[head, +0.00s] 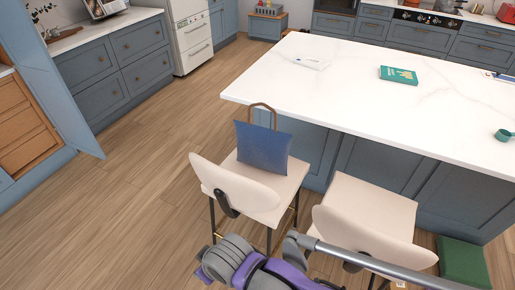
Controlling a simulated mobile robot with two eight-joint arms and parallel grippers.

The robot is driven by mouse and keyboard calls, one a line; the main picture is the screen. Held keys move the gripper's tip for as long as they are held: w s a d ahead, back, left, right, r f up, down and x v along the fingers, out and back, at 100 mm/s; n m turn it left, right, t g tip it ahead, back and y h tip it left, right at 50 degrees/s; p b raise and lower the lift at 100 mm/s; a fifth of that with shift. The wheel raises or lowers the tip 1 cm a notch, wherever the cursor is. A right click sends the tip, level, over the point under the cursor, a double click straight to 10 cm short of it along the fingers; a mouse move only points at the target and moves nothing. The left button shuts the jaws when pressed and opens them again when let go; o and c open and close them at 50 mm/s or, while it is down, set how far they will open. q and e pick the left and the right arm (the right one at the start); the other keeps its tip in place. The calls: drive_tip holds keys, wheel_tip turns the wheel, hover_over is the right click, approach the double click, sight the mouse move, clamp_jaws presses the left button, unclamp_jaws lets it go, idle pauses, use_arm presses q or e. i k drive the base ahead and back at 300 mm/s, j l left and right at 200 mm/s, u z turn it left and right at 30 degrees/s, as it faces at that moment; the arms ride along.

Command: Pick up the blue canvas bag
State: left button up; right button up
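The blue canvas bag (262,148) stands upright on the seat of the left cream chair (285,188), close to the island's edge. Its brown handle (263,107) arches up above the bag, in front of the white worktop. Neither of my grippers is in view.
A second cream chair (375,205) stands to the right. The white island worktop (360,110) carries a green book (398,75) and a green cup (503,135). A grey and purple object with a metal tube, like a vacuum cleaner (250,268), fills the near bottom. Floor (130,215) at left is clear.

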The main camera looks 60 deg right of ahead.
sight(262, 147)
drive_tip(key=i+j+z, duration=0.1)
drive_tip(key=i+z, duration=0.3)
drive_tip(key=i+j+z, duration=0.15)
drive_tip(key=z, duration=0.2)
drive_tip(key=i+j+z, duration=0.55)
drive_tip(key=z, duration=0.25)
drive_tip(key=i+j+z, duration=0.15)
drive_tip(key=z, duration=0.25)
drive_tip(key=i+j+z, duration=0.1)
drive_tip(key=j+z, duration=0.35)
drive_tip(key=i+j+z, duration=0.1)
drive_tip(key=z, duration=0.35)
drive_tip(key=j+z, duration=0.25)
drive_tip(key=z, duration=0.2)
drive_tip(key=i+j+z, duration=0.1)
drive_tip(key=z, duration=0.4)
drive_tip(key=j+z, duration=0.95)
drive_tip(key=i+l, duration=0.4)
drive_tip(key=i, duration=0.05)
